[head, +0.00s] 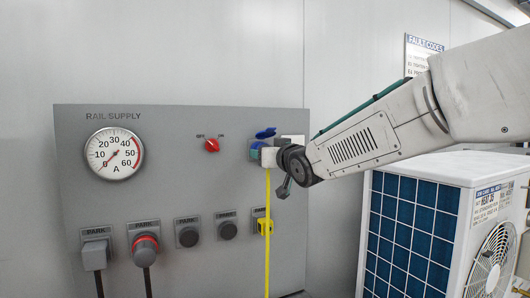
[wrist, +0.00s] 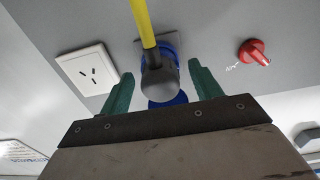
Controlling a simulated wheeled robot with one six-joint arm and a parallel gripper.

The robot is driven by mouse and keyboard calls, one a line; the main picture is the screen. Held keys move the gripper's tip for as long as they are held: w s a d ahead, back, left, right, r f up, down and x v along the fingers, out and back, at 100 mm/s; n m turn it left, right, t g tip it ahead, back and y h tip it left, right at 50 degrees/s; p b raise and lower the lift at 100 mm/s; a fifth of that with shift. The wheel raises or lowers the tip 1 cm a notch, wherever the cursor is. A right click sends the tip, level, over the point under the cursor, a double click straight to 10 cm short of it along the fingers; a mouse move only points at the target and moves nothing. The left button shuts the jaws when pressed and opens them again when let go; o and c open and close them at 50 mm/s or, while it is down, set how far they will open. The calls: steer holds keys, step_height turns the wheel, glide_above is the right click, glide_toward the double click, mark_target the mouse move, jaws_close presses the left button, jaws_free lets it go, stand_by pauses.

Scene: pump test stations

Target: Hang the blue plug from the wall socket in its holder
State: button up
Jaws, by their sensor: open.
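The blue plug (wrist: 161,82) sits in the wall socket; its rounded grey back end faces the wrist camera, with blue around and behind it. A yellow cable (wrist: 142,22) runs from it and hangs straight down the panel in the head view. The blue wall socket (head: 265,133) has its lid raised. My gripper (wrist: 160,70) is open, with one green finger on each side of the plug and visible gaps between. In the head view my gripper (head: 272,156) covers most of the plug. Round dark holders (head: 187,234) labelled PARK line the lower panel.
A grey plug (head: 96,254) and a red-ringed plug (head: 145,244) occupy the left holders. A yellow piece (head: 264,227) is at the right one, behind the cable. A red switch (head: 212,145), a gauge (head: 114,153) and a white outlet (wrist: 88,68) are nearby. An outdoor unit (head: 420,215) stands right.

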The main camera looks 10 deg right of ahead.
steer(key=shift+x, duration=0.9)
stand_by(0.3)
steer(key=c, duration=1.3)
steer(key=shift+v, duration=3)
